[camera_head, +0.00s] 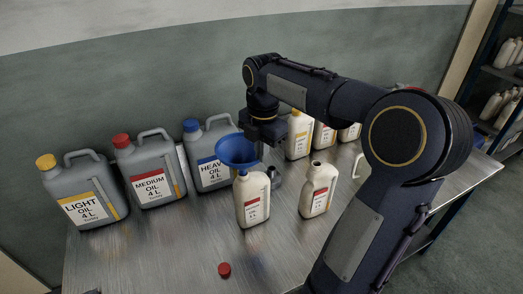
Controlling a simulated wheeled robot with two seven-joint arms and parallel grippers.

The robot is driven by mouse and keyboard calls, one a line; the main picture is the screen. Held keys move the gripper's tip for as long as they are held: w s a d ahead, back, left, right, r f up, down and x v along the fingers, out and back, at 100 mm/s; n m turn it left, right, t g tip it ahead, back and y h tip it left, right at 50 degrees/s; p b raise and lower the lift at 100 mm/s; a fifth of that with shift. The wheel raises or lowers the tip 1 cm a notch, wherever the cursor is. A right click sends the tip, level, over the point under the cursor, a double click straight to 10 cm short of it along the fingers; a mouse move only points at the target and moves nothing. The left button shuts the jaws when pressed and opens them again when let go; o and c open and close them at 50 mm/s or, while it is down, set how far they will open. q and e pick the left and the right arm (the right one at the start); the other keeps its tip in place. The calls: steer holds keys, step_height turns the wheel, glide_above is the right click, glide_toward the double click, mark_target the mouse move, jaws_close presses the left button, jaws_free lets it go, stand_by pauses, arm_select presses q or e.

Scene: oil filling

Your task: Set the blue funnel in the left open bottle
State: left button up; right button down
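The blue funnel (237,150) is wide side up at the mouth of the left open bottle (253,203), a white one with a red label. Its lower end meets the bottle's neck area; how far the stem is inside is hidden. My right gripper (264,141) points down just behind and to the right of the funnel's rim. Its fingertips are hidden or too small, so I cannot tell whether it grips the rim. A second open white bottle (318,190) stands to the right, upright. My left gripper is out of view.
Grey oil cans marked light (84,190), medium (149,172) and heavy (208,158) stand at the left. Several white bottles (299,134) stand behind. A small dark object (274,177) is beside the left bottle. A red cap (224,269) lies in front. The metal table's (165,250) front left is clear.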

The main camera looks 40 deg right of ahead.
steer(key=shift+f, duration=0.15)
steer(key=shift+f+b, duration=0.55)
steer(key=shift+f, duration=0.15)
steer(key=c, duration=2.1)
jaws_free()
steer(key=o, duration=0.5)
step_height(320, 180, up, 8)
steer(key=shift+s, duration=0.15)
steer(key=shift+a+f, duration=0.1)
